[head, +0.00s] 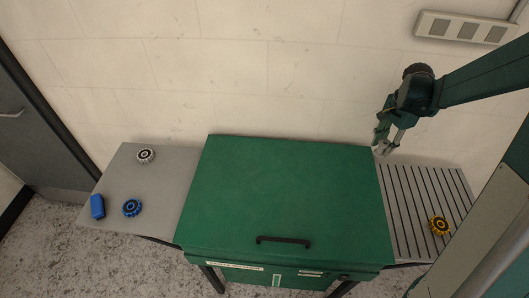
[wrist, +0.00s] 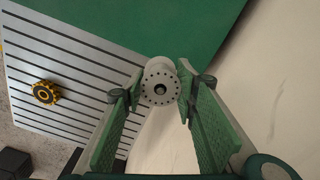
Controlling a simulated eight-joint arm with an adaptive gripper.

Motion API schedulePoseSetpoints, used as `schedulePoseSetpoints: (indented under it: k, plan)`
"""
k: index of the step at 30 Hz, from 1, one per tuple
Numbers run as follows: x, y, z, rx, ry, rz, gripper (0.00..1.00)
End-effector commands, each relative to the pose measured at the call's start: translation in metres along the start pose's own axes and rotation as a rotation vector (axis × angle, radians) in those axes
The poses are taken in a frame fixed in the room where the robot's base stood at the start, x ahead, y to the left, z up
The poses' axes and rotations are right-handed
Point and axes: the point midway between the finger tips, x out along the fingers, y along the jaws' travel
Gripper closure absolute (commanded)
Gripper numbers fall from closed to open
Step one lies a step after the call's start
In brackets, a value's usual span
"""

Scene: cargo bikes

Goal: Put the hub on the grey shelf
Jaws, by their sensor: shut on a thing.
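The hub (wrist: 159,84) is a pale round piece with a ring of small holes and a dark centre, seen in the wrist view. My gripper (head: 384,146) is shut on it, with a green finger on each side. In the head view my gripper hangs by the back wall, near the back right corner of the green box; the hub is hard to make out there. The plain grey shelf (head: 170,187) is at the left of the box, far from my gripper. A striped grey slatted shelf (head: 408,205) is at the right, also in the wrist view (wrist: 75,70).
The closed green box (head: 290,195), with a black handle, stands between the shelves. A yellow cog (head: 438,226) lies on the slats.

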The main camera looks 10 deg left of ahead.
Motion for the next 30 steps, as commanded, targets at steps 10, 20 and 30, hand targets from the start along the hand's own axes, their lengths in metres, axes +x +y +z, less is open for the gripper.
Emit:
schedulePoseSetpoints:
  k: [10, 20, 30]
  plan:
    - [0.001, -0.058, 0.069, -0.173, 0.0, 0.0, 0.85]
    - [0.003, -0.104, 0.138, -0.331, 0.0, 0.0, 0.85]
    - [0.005, -0.144, 0.216, -0.497, 0.0, 0.0, 0.85]
